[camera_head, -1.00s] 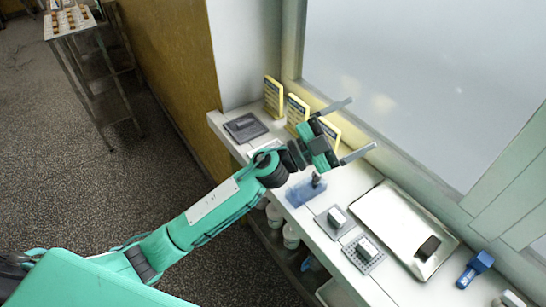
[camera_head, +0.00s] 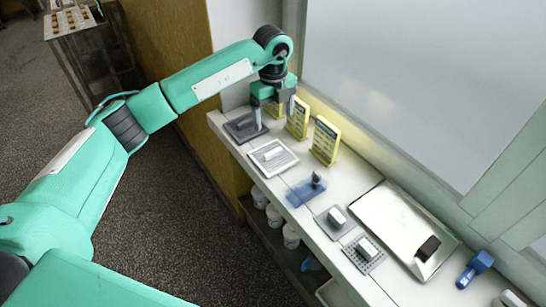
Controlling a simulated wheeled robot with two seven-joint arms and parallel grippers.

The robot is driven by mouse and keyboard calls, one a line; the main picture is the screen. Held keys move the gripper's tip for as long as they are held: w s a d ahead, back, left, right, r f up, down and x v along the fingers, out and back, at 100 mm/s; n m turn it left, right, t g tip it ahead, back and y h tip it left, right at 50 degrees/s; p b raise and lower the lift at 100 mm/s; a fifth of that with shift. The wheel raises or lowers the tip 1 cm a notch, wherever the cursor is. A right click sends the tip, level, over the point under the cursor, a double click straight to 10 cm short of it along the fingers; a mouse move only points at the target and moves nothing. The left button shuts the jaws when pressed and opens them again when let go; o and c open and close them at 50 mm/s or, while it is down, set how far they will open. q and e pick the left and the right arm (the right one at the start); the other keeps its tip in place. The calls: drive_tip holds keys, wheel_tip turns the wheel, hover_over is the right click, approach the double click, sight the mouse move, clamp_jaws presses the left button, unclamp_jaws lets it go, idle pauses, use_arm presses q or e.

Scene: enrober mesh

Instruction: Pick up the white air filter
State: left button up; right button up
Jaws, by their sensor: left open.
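The flat white framed panel with a grey centre and a raised bar, which looks like the white air filter (camera_head: 290,160), lies on the white counter in the head view. My left gripper (camera_head: 274,119) hangs above the counter behind the filter, with its fingers pointing down. It is open and empty, its two fingers spread apart. Its left finger overlaps a dark grey panel (camera_head: 238,133) in the picture; I cannot tell whether they touch. My right gripper is not in view.
Yellow cards (camera_head: 325,141) stand along the window side of the counter. A blue item (camera_head: 300,193), two grey plates with white blocks (camera_head: 331,226), a metal tray (camera_head: 385,215) and a blue tool (camera_head: 474,270) lie to the right. White tubs (camera_head: 291,236) sit on the shelf below.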

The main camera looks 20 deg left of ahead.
use_arm(q)
drive_tip(key=p, duration=0.2)
hover_over(273, 151)
wheel_tip(273, 151, down, 8)
drive_tip(key=shift+a+f, duration=0.1)
drive_tip(key=shift+f, duration=0.05)
wheel_tip(273, 151, down, 5)
drive_tip(key=shift+s+r+p, duration=0.1)
drive_tip(key=shift+p, duration=0.9)
drive_tip(key=shift+f, duration=0.25)
drive_tip(key=c, duration=1.1)
drive_tip(key=shift+r, duration=0.1)
